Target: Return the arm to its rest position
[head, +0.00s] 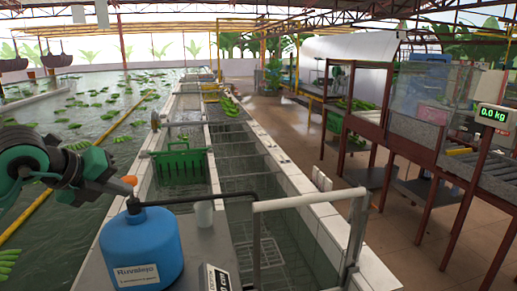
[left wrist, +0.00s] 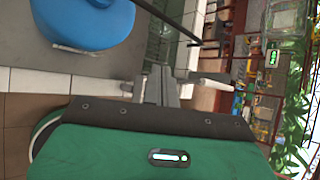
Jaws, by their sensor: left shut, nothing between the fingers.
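My left gripper (head: 122,186), dark grey and green, comes in from the left in the head view. It hangs in the air above and to the left of the blue jug, over the edge of the water. It is shut and holds nothing. In the left wrist view the closed fingers (left wrist: 161,86) show beyond the green and black gripper body, with nothing between them. My right gripper is not in view.
A blue jug (head: 145,250) with a black spout stands on a grey counter close below the gripper. A green crate (head: 181,166) sits at the tank behind. A white rail (head: 310,201) stands right. Green bananas float in the pool (head: 40,125). A scale display (head: 493,114) is at far right.

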